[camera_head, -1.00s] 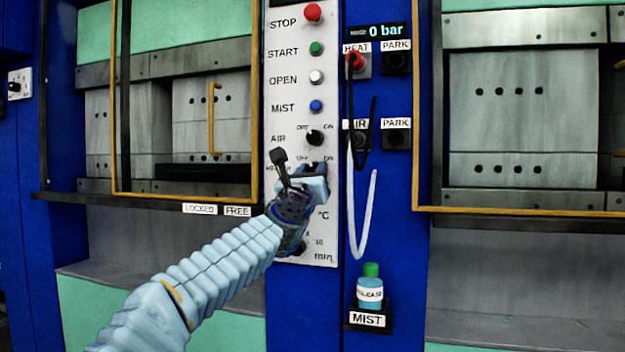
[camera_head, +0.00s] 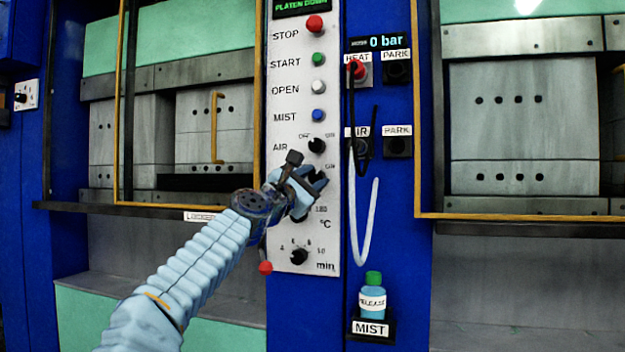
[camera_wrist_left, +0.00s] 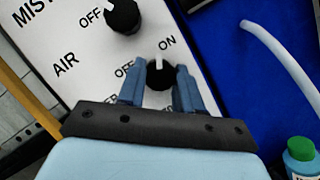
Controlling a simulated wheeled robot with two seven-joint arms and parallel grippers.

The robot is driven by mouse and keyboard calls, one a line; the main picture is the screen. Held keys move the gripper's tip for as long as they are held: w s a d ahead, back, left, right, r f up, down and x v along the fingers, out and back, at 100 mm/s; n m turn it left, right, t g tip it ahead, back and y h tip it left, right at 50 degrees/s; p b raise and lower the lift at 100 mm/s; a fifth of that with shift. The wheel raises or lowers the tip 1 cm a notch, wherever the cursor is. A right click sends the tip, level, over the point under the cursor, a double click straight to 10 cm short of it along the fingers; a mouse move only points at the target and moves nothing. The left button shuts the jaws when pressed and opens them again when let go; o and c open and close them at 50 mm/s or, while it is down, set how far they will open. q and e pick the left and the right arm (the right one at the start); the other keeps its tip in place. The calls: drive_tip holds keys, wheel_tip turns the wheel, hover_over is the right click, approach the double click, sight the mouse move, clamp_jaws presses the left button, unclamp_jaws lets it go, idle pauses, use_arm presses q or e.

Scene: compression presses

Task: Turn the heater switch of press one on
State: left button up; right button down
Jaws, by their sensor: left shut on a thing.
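The heater switch is a black knob (camera_wrist_left: 160,76) on the white control panel (camera_head: 283,60). In the left wrist view its white mark points up, close to the ON label. OFF is to its left. My left gripper (camera_wrist_left: 161,88) has one finger on each side of the knob and is shut on it. In the head view the left gripper (camera_head: 312,186) is at the panel below the AIR knob (camera_head: 317,146), and its fingers mostly hide the heater switch and its label. My right gripper is in neither current view.
STOP (camera_head: 315,23), START, OPEN and MIST buttons run up the panel. A min dial (camera_head: 299,256) is below the gripper. Hanging hoses (camera_head: 367,230) and a release bottle (camera_head: 373,300) are to the right. The press opening's orange frame (camera_head: 257,100) borders the panel on the left.

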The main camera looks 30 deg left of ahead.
use_arm(q)
drive_tip(key=shift+m, duration=0.6)
drive_tip(key=o, duration=1)
drive_tip(key=shift+o, duration=0.2)
drive_tip(key=shift+s+f, duration=0.1)
drive_tip(key=shift+s, duration=0.1)
drive_tip(key=b+v, duration=0.5)
drive_tip(key=v, duration=0.8)
drive_tip(key=shift+s, duration=0.25)
